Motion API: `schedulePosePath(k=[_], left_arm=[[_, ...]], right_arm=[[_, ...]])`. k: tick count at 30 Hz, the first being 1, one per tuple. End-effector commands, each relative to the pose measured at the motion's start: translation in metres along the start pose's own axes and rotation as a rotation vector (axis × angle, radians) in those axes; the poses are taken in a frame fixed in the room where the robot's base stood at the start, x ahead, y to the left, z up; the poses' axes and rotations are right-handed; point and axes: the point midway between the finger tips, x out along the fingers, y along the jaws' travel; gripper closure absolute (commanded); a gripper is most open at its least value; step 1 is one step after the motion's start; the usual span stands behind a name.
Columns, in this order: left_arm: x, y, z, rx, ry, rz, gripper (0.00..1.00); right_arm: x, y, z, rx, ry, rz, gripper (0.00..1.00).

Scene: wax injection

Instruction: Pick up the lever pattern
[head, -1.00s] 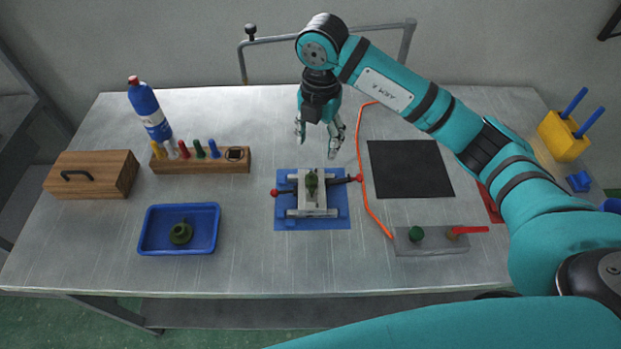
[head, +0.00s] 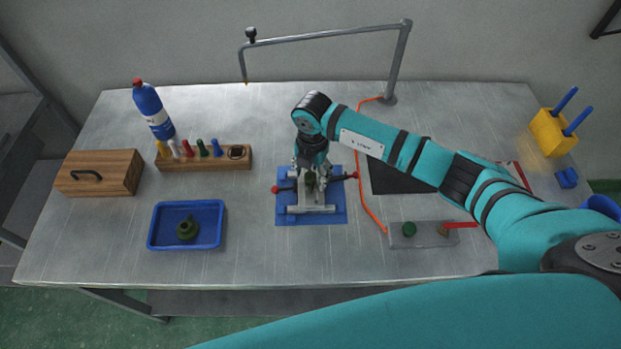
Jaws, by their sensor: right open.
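A small dark green pattern (head: 311,182), which appears to be the lever pattern, sits in the grey metal mould (head: 318,209) on a blue mat (head: 338,217). My right gripper (head: 311,180) is open, pointing down over the mould with its fingers around or just above the pattern. The gripper partly hides the pattern, and I cannot tell whether the fingers touch it. Another dark green pattern (head: 187,229) lies in the blue tray (head: 153,239) at the left. My left gripper is not in view.
Red-knobbed handles flank the mould. An orange hose (head: 364,204) and a grey control box (head: 421,238) lie to its right, near a black mat (head: 385,183). A wooden tool rack (head: 210,162), wooden box (head: 100,174) and blue bottle (head: 150,108) stand left. A grey pipe frame (head: 395,65) rises behind.

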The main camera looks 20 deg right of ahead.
Motion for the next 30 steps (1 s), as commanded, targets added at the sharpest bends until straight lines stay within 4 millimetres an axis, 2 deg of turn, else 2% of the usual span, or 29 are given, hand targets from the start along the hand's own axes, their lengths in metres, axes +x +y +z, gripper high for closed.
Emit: schedulePosePath(k=[6,15,18,26,30], left_arm=[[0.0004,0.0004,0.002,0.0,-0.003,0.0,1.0],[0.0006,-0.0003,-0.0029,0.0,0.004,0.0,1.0],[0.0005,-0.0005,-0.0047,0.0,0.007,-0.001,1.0],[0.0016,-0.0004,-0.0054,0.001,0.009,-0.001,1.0],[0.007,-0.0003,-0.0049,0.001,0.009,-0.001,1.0]], right_arm=[[0.0011,-0.0002,0.0002,0.0,0.0,0.0,0.44],[0.0006,-0.0002,0.0003,0.0,0.0,0.0,0.83],[0.0005,-0.0002,0.0003,0.0,0.0,0.0,0.93],[-0.0007,0.0,0.0005,0.0,0.0,0.001,0.93],[-0.0074,0.0002,0.001,0.0,0.0,0.001,0.93]])
